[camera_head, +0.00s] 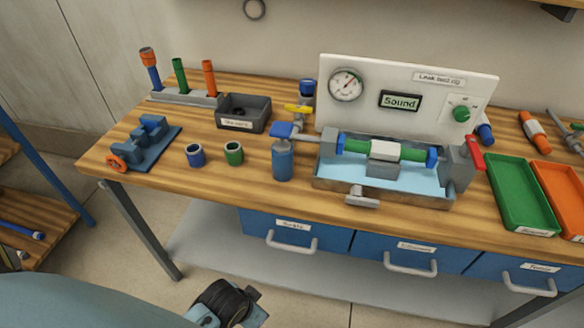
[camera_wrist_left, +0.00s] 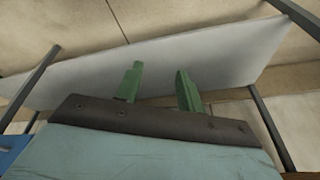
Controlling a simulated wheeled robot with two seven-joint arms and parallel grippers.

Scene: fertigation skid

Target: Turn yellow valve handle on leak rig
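The rig has a white panel with a gauge and a "Sound" display, above a water trough holding a green cylinder (camera_head: 408,152). My left gripper (camera_wrist_left: 160,88) shows two green fingers spread apart with nothing between them. Its wrist view shows the grey lower shelf (camera_wrist_left: 225,60) and floor, not the valve. In the head view my left arm is low at the bottom left, away from the handle. My right gripper is not in view.
A dark bin (camera_head: 243,113), two small cups and a blue vise (camera_head: 145,142) are to the left. Green (camera_head: 523,192) and orange trays are at right. Drawer handles jut from the bench front.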

